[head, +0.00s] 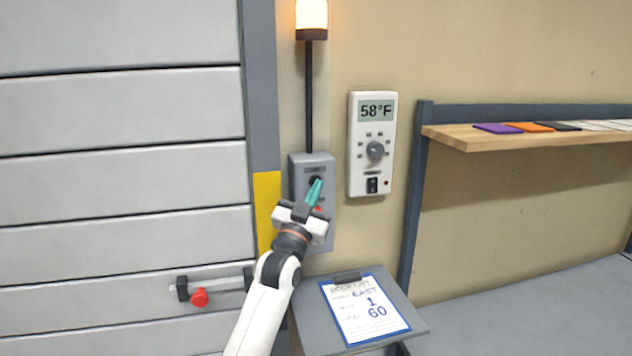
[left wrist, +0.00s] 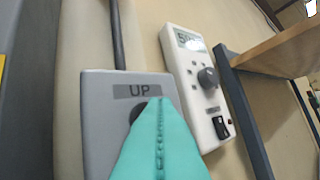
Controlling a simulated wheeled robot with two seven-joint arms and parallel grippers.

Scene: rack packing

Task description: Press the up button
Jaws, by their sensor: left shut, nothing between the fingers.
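A grey control box (head: 326,238) is fixed to the wall beside the roller door. In the left wrist view the box (left wrist: 95,120) carries a label reading UP (left wrist: 138,91). A dark round up button (left wrist: 136,112) sits just below the label, mostly hidden behind my fingers. My left gripper (head: 315,188) is shut and empty, its teal fingers pointing at the up button; the fingers also fill the lower middle of the left wrist view (left wrist: 160,145). I cannot tell whether the tips touch the button. A red button (head: 318,209) shows lower on the box, partly covered. My right gripper is not in view.
A white thermostat (head: 372,100) reading 58°F hangs right of the box. A lit orange lamp (head: 312,15) is above on a dark pole. A clipboard (head: 365,308) lies on a small grey stand below. A wooden shelf (head: 470,140) juts out at right. The door has a red-knobbed latch (head: 200,297).

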